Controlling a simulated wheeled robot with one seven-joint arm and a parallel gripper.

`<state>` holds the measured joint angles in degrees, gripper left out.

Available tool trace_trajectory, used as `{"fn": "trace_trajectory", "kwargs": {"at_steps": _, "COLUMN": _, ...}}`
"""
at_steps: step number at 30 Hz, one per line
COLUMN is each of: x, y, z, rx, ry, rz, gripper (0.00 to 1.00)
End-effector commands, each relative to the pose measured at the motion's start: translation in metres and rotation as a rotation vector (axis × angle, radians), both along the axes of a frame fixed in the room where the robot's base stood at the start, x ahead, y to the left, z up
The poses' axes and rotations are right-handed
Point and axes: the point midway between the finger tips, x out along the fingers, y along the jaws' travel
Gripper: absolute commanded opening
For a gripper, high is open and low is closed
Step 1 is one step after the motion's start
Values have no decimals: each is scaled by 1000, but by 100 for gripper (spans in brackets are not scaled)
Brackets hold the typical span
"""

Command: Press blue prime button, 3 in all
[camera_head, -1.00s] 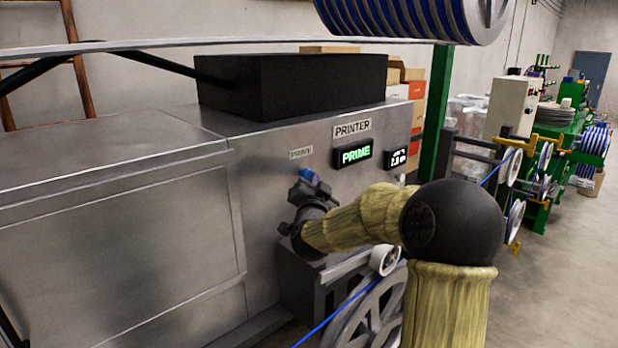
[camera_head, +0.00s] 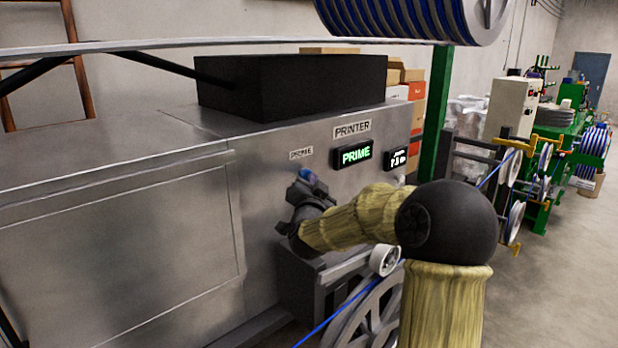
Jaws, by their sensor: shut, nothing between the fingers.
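The blue prime button (camera_head: 308,174) sits on the front panel of the metal printer, under a small white label (camera_head: 301,153). Only part of its blue shows behind my gripper. My gripper (camera_head: 302,183) is dark and shut, with nothing in it. Its tip is at the button in the picture. I cannot tell whether it touches the button. A black display (camera_head: 354,155) right of the button reads PRIME in green, below the PRINTER sign (camera_head: 352,129). A smaller display (camera_head: 396,158) beside it shows white characters that are hard to read.
A black box (camera_head: 290,85) stands on the printer's top. A green post (camera_head: 436,115) rises to the right. Blue cable (camera_head: 335,310) runs by a grey wheel (camera_head: 368,315) below my arm. Spools and green machines stand farther right, with clear floor beside them.

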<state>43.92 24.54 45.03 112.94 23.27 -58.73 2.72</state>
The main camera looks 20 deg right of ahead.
Motion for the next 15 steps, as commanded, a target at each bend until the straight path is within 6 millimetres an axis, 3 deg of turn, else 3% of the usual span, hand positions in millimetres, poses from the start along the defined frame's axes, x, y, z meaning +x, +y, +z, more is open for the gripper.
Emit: {"fn": "trace_trajectory", "kwargs": {"at_steps": 15, "x": 5, "y": 2, "z": 0, "rx": 1, "ry": 0, "rz": 2, "gripper": 0}}
